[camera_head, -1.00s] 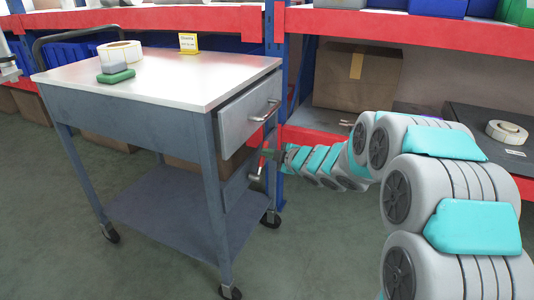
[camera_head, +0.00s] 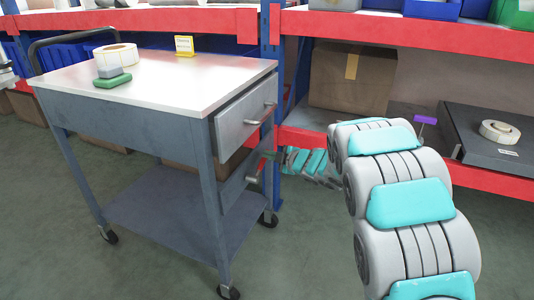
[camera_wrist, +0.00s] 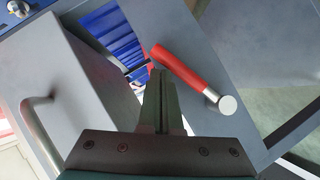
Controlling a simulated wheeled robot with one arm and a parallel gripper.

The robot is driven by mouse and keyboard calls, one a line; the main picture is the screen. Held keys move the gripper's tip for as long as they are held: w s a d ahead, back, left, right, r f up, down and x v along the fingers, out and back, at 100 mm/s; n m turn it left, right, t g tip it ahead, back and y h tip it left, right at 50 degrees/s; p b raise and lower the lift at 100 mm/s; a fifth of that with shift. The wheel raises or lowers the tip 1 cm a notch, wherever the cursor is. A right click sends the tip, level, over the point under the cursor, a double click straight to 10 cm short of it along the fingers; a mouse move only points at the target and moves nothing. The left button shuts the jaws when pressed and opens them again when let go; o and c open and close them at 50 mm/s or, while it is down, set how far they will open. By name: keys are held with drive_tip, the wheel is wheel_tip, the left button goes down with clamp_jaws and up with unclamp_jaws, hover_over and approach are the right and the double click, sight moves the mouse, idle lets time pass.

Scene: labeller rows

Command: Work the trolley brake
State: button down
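The trolley (camera_head: 130,140) is a grey metal cart with a pale top, a side drawer (camera_head: 240,122) and a lower shelf, standing on castors. A red lever with a metal pivot end (camera_head: 262,163) sits on its right side below the drawer; it is small there. In the wrist view the red lever (camera_wrist: 183,70) slants from upper left down to its round metal end (camera_wrist: 227,104). My gripper (camera_wrist: 158,75) has its fingers together, with tips beside the lever's upper-left end. I see nothing between them; whether they touch the lever I cannot tell. My gripper is mostly hidden in the head view (camera_head: 271,155).
A label roll (camera_head: 117,56), a green-and-grey block (camera_head: 113,78) and a yellow sign (camera_head: 184,45) are on the trolley top. The drawer's bar handle (camera_wrist: 40,130) is left of my gripper. A red-edged shelf (camera_head: 400,33) with a cardboard box (camera_head: 350,78) stands behind.

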drive_tip(key=shift+w+d+f, duration=0.15)
drive_tip(key=shift+w+f, duration=0.2)
drive_tip(key=shift+f, duration=0.25)
drive_tip(key=shift+w+d+f, duration=0.15)
drive_tip(key=shift+w+f, duration=0.2)
drive_tip(key=shift+f, duration=0.2)
